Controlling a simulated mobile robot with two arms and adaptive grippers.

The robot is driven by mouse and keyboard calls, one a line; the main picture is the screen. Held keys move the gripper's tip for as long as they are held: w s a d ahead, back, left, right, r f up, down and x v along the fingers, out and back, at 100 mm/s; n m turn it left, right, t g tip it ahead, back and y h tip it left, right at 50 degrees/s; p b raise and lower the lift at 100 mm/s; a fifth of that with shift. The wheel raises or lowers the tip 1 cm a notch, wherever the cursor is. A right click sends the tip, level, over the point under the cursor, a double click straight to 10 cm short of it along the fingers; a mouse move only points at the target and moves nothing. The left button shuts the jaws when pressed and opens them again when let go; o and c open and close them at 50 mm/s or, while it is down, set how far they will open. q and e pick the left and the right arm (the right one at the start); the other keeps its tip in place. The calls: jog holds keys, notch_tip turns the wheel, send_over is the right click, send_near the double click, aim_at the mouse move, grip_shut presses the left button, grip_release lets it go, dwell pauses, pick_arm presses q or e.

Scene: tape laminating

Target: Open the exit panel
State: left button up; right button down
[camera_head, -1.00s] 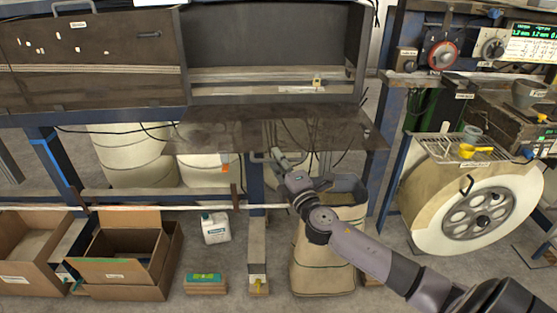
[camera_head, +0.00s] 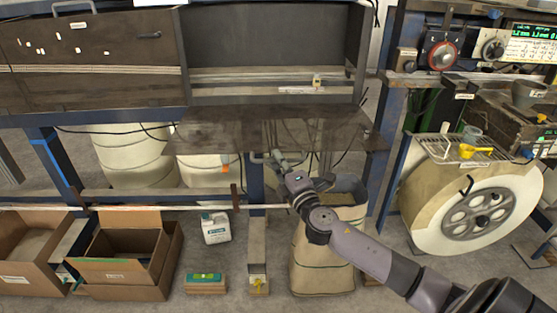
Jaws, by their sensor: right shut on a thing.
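The exit panel (camera_head: 230,133) is a dark, partly see-through flap in the middle of the view. It is swung down and out from the lower edge of the cabinet opening (camera_head: 265,40), so the inside of the cabinet shows above it. A grey bar handle (camera_head: 254,158) shows at the panel's front edge. My right gripper (camera_head: 277,157) reaches up from the lower right and is shut on this handle. The fingertips are small and partly hidden, so their exact hold is hard to see. My left gripper is not in view.
A closed panel (camera_head: 90,85) with a top handle is at the left. A paper sack (camera_head: 325,255) stands below my right arm. Cardboard boxes (camera_head: 125,270) and a white jug (camera_head: 215,229) are on the floor. A large reel (camera_head: 470,210) stands at the right.

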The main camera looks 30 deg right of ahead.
notch_tip(320, 180, up, 7)
jog(key=p, duration=0.5)
jog(key=shift+w+d+r, duration=0.2)
jog(key=shift+w+d, duration=0.1)
jog(key=shift+w, duration=0.15)
jog(key=c, duration=1.7)
grip_release()
jog(key=shift+s, duration=0.15)
jog(key=shift+s+a+f, duration=0.2)
jog(key=shift+s+f, duration=0.1)
jog(key=shift+s, duration=0.2)
jog(key=v, duration=1.1)
jog(key=shift+d+r, duration=0.1)
jog(key=shift+r, duration=0.05)
